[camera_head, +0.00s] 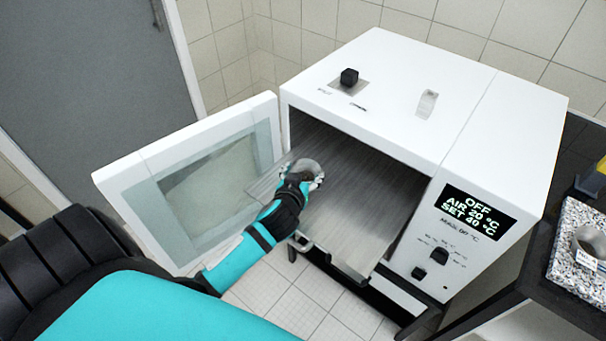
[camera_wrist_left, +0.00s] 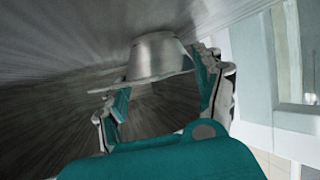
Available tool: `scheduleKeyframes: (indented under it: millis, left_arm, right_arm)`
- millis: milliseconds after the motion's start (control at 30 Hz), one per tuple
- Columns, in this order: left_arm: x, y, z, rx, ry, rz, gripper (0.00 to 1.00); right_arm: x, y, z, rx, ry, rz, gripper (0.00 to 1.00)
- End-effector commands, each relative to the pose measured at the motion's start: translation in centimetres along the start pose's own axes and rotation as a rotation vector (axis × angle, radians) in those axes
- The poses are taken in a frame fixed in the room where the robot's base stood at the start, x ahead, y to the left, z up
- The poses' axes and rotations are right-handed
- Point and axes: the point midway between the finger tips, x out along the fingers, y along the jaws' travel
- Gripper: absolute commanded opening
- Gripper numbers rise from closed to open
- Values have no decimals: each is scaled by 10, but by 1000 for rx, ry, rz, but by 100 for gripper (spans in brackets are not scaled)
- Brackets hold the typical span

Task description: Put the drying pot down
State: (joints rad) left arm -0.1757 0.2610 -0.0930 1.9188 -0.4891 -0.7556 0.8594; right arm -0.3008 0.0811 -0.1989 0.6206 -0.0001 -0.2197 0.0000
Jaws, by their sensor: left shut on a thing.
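The drying pot (camera_head: 309,168) is a small silvery metal dish at the inner-left part of the oven's pulled-out metal shelf (camera_head: 365,205). My left gripper (camera_head: 299,180) is shut on it, reaching in from the left. In the left wrist view the pot (camera_wrist_left: 157,55) sits between the two fingers of the left gripper (camera_wrist_left: 158,80), its wide rim towards me, close to the brushed metal surface. I cannot tell whether its base touches the shelf. My right gripper is not in view.
The white oven (camera_head: 385,90) stands open, its glazed door (camera_head: 140,175) swung out left beside my left arm. Its display (camera_head: 478,212) reads OFF, AIR 20 °C, SET 40 °C. A labelled metal ring-shaped item (camera_head: 590,240) sits on a speckled slab (camera_head: 565,262) at right. Shelf area right of the pot is clear.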

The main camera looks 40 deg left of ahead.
Motion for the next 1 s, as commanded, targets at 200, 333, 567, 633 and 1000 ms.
scheduleKeyframes:
  millis: [200,333,567,633,1000]
  left_arm:
    - [1,0,2,0,0,0,85]
    - [1,0,2,0,0,0,92]
    - [0,0,0,1,0,0,92]
    - [-3,0,0,0,-1,1,92]
    - [-75,0,2,-2,-3,1,92]
  right_arm:
    - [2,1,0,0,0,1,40]
    - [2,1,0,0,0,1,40]
    - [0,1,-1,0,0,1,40]
    - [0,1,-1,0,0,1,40]
    - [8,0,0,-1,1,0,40]
